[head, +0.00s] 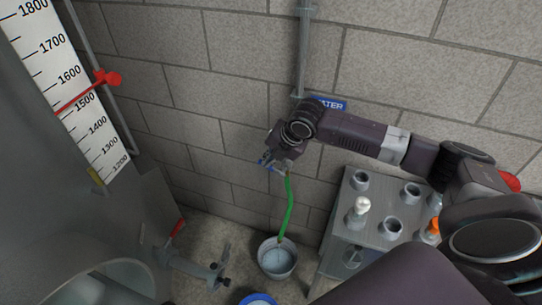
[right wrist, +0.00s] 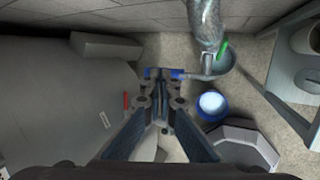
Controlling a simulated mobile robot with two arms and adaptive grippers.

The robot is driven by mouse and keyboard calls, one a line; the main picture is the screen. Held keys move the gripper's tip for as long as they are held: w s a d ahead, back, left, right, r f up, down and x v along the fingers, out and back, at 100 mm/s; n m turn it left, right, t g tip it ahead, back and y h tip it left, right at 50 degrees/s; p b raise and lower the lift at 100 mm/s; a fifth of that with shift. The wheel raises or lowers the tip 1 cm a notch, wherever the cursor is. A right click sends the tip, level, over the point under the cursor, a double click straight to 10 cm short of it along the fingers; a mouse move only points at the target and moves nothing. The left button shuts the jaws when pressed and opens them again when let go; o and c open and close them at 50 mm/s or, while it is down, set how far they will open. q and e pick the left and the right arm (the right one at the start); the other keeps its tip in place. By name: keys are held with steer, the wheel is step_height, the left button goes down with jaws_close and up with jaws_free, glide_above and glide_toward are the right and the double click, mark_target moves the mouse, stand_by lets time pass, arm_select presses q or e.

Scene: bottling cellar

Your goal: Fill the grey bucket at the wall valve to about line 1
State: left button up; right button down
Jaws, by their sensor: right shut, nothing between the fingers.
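The grey bucket (head: 277,262) stands on the floor by the wall. A green hose (head: 288,205) hangs from the wall valve (head: 281,168) and its lower end is inside the bucket. The inside looks pale, but I cannot read a level or lines. In the right wrist view the bucket (right wrist: 229,62) is partly hidden behind the pipe. My right gripper (head: 267,160) is at the valve, shut and empty. Its fingertips (right wrist: 161,76) are close to the blue valve handle (right wrist: 177,74); I cannot tell if they touch. My left gripper is out of view.
A blue bucket (right wrist: 212,104) with pale contents stands near the grey one. A grey stand (head: 350,239) with bottles is to the right. A large grey tank (head: 50,190) with a scale fills the left. A blue water sign (head: 330,104) is on the wall.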

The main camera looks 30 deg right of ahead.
steer(key=shift+w+a+f+g+h+p, duration=0.5)
steer(key=shift+f+p, duration=0.2)
steer(key=shift+p, duration=0.7)
steer(key=shift+w+a+f+g+h+p, duration=0.35)
steer(key=shift+f+g+p, duration=0.3)
steer(key=shift+p, duration=0.7)
